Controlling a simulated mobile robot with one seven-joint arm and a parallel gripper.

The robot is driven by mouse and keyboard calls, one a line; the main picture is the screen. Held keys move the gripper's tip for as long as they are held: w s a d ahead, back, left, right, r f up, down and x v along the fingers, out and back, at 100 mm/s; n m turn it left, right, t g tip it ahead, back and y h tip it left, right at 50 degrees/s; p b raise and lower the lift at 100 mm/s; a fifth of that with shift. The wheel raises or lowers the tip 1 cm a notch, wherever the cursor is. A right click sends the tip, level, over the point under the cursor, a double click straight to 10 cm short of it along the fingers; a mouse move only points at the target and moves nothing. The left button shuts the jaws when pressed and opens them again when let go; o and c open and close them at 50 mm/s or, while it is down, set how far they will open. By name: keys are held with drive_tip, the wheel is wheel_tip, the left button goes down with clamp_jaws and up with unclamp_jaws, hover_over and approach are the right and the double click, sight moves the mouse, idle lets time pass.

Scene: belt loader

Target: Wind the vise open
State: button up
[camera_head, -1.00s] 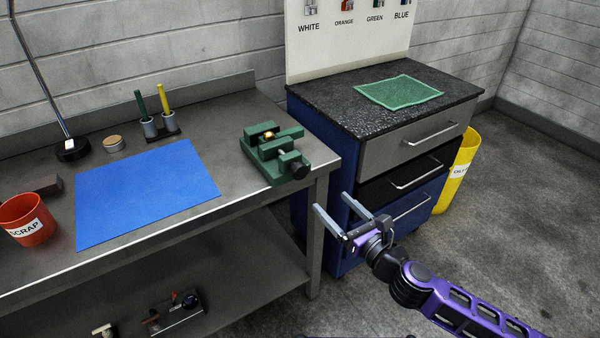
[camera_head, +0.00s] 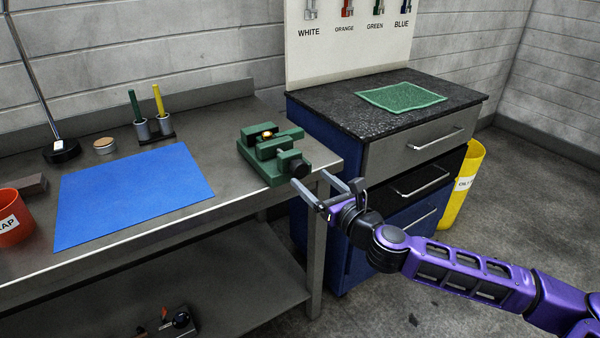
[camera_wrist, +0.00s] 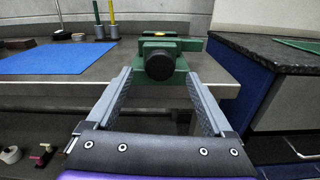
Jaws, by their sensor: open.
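The green vise (camera_head: 270,152) stands at the right end of the metal bench. A small brass-coloured piece (camera_head: 266,134) sits between its jaws. The vise's black round knob (camera_head: 299,168) faces the bench's front edge. My gripper (camera_head: 308,182) is open and empty, just in front of the knob and apart from it. In the wrist view the knob (camera_wrist: 159,66) lies ahead between the two open fingers (camera_wrist: 160,88), with the vise body (camera_wrist: 180,46) behind it.
A blue mat (camera_head: 130,192) covers the bench's middle. A red scrap bin (camera_head: 12,220) and a holder with two markers (camera_head: 152,126) stand near it. A dark-topped drawer cabinet (camera_head: 325,100) with a green cloth (camera_head: 400,97) stands to the right. A yellow bin (camera_head: 464,185) is beyond.

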sight(302, 171)
drive_tip(key=x, duration=0.6)
drive_tip(key=shift+a, duration=0.1)
clamp_jaws()
idle(0.3)
